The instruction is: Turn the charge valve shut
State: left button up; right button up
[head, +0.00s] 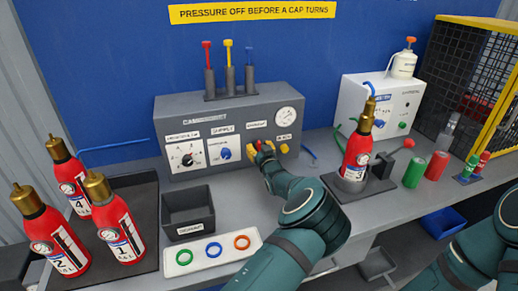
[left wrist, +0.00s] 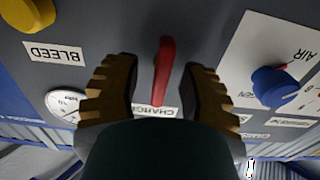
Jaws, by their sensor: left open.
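The charge valve shows in the left wrist view as a red lever handle (left wrist: 163,70) on the grey panel, over a partly covered label that reads "CHARG…" (left wrist: 150,111). The lever stands nearly upright in that picture. My left gripper (left wrist: 163,88) is open, with one finger on each side of the lever and a visible gap to both. My right gripper is out of view.
A yellow bleed knob (left wrist: 28,12) and a blue knob (left wrist: 272,86) flank the lever. Below the cabinet are a black bin (head: 188,212) and a white tray with coloured rings (head: 180,268). Extinguisher 3 (head: 356,155) stands to the right; several others stand left.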

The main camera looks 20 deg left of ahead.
pick_arm(q)
jog(key=shift+c, duration=0.4)
grip_shut()
jog(key=shift+m, duration=0.3)
jog(key=m, duration=0.3)
jog(key=shift+r+m, duration=0.1)
jog(key=shift+m, duration=0.2)
jog(key=m, duration=0.4)
jog(key=shift+w+d, duration=0.15)
jog(key=m+p, duration=0.1)
jog(key=m, duration=0.7)
jog(key=m+p, duration=0.1)
jog(key=shift+d+f+m, duration=0.1)
jog(key=shift+f+m, duration=0.15)
jog(key=shift+m, duration=0.05)
